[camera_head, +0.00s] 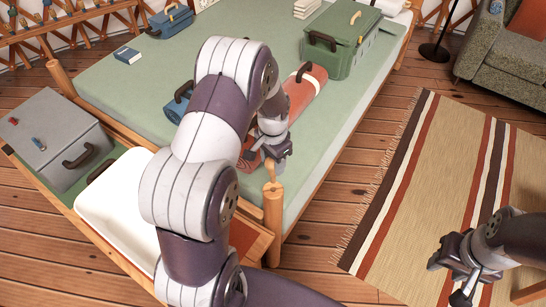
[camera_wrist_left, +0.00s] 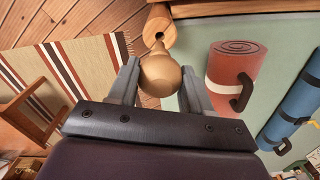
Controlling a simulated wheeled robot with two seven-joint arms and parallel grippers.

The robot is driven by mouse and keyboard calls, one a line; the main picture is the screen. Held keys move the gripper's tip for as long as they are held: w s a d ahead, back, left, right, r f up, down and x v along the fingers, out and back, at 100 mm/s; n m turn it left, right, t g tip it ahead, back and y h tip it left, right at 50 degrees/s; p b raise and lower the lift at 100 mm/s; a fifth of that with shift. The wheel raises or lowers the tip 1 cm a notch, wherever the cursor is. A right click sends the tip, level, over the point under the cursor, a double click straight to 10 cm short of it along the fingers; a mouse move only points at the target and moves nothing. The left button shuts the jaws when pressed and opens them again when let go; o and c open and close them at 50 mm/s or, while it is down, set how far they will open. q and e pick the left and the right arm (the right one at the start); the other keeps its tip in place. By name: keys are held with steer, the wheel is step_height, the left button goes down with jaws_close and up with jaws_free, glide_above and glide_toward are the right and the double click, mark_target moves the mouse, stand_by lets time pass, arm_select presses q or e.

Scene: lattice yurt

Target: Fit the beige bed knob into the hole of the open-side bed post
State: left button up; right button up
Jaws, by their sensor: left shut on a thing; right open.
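The beige bed knob (camera_wrist_left: 160,75) is round with a narrower stem. My left gripper (camera_head: 272,160) is shut on it, with one finger on each side in the left wrist view. The knob's stem end (camera_head: 270,172) shows just above the wooden bed post (camera_head: 273,215) at the bed's near corner. In the left wrist view the post (camera_wrist_left: 156,18) has a dark hole in its end, close beyond the stem. The hole is still visible, so the stem appears outside it. My right gripper (camera_head: 461,272) is open and empty over the rug at lower right.
A red roll (camera_head: 305,88) and a green box (camera_head: 342,45) lie on the green mattress (camera_head: 120,75). A white tray (camera_head: 118,205) and a grey box (camera_head: 50,135) stand at left. The striped rug (camera_head: 430,170) leaves free room at right.

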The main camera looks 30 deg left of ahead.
mark_target(273, 182)
arm_select(q)
step_height(273, 182, down, 3)
steer(key=shift+f+b, duration=0.15)
steer(key=shift+b, duration=0.55)
steer(key=shift+p, duration=0.65)
stand_by(0.7)
steer(key=shift+f+b, duration=1.85)
steer(key=shift+f, duration=1)
steer(key=o, duration=1.3)
steer(key=shift+r, duration=0.1)
step_height(273, 182, up, 13)
steer(key=shift+f, duration=0.15)
